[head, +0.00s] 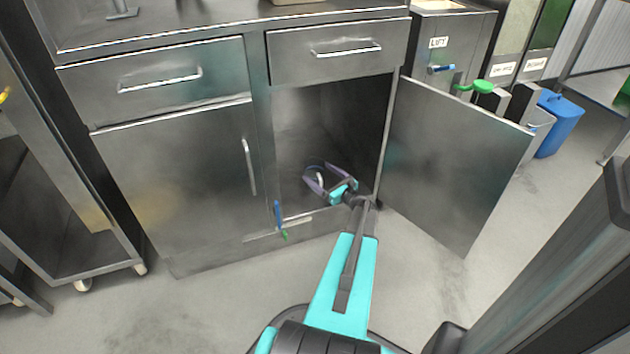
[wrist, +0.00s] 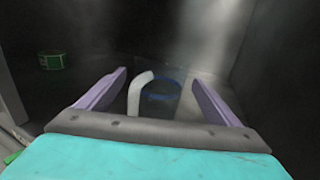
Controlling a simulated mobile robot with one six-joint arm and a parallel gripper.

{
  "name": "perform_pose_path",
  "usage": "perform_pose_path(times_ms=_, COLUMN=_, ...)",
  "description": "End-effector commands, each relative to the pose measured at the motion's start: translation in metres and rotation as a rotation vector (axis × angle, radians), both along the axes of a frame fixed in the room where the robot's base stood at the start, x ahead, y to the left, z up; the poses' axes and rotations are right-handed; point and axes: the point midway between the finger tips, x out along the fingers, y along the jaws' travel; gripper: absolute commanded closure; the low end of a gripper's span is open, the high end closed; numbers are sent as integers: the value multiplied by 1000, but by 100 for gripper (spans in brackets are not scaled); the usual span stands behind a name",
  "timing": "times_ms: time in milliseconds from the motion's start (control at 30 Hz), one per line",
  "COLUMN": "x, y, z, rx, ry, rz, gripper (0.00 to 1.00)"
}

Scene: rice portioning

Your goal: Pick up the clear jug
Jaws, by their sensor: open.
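The clear jug (wrist: 163,90) stands inside the open lower cabinet. In the wrist view it is see-through with a dark blue band or rim and a pale handle (wrist: 140,92) on its left side. My gripper (head: 327,172) is open inside the cabinet. In the wrist view its two purple fingers (wrist: 160,82) lie left and right of the jug and handle, with gaps on both sides. In the head view the jug (head: 316,168) is small and partly hidden behind the fingers. I cannot tell how far the fingers reach around it.
The cabinet door (head: 450,165) stands open to the right, close to my arm. A closed door (head: 190,190) is on the left, with drawers (head: 338,48) above. A green-labelled item (wrist: 52,61) is at left in the wrist view. A blue bin (head: 560,125) stands at far right.

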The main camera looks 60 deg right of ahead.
Motion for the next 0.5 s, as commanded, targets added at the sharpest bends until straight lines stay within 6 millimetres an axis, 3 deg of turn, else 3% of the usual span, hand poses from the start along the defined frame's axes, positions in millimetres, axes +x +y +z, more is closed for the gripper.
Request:
perform_pose_path(times_ms=200, x=23, y=-7, z=-2, rx=0, ry=-1, rz=1, gripper=14)
perform_pose_path(times_ms=500, x=30, y=-8, z=0, rx=1, ry=0, rz=1, gripper=14)
